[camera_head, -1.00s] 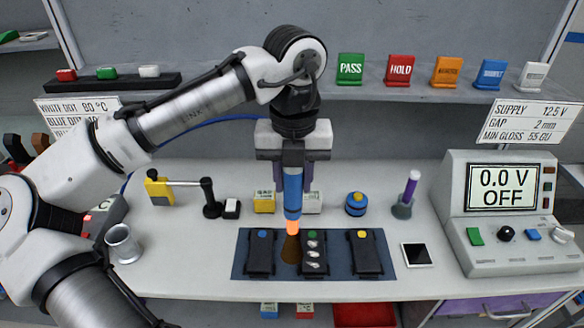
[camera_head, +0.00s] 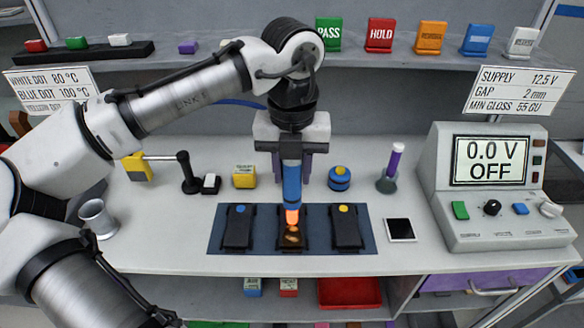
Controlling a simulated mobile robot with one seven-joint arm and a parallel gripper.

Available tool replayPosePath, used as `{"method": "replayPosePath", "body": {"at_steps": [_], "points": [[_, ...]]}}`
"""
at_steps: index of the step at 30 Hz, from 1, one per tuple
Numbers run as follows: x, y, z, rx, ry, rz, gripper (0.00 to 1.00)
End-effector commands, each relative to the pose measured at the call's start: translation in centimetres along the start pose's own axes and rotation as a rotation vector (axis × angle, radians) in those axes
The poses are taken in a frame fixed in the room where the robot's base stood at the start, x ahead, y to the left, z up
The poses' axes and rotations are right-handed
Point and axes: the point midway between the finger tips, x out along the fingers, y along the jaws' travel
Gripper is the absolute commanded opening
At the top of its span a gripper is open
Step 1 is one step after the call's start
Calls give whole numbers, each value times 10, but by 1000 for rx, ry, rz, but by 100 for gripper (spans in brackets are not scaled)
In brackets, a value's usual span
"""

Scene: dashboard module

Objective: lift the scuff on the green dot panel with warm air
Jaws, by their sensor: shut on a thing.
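My gripper (camera_head: 291,170) points down and is shut on a blue warm-air tool (camera_head: 291,186). The tool's tip glows orange and is directly over the middle dark panel (camera_head: 291,243), near its top end. A brownish-orange glow with pale marks shows on that panel under the tip. The tip hides the middle panel's dot. The blue dot panel (camera_head: 238,228) lies to its left and the yellow dot panel (camera_head: 346,228) to its right. All three lie on a dark blue mat (camera_head: 264,242).
Behind the mat stand a yellow block (camera_head: 244,176), a blue round pot (camera_head: 339,179) and a purple-handled tool in a holder (camera_head: 386,184). A metal cup (camera_head: 97,218) is at left. A white-edged dark square (camera_head: 400,230) and a meter reading 0.0 V OFF (camera_head: 490,190) are at right.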

Motion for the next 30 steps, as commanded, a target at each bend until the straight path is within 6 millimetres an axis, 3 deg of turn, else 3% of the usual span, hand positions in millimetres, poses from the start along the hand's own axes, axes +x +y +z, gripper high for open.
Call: {"method": "replayPosePath", "body": {"at_steps": [16,30], "points": [[4,0,1,-1,-1,-1,10],[4,1,18,-1,-1,-1,10]]}}
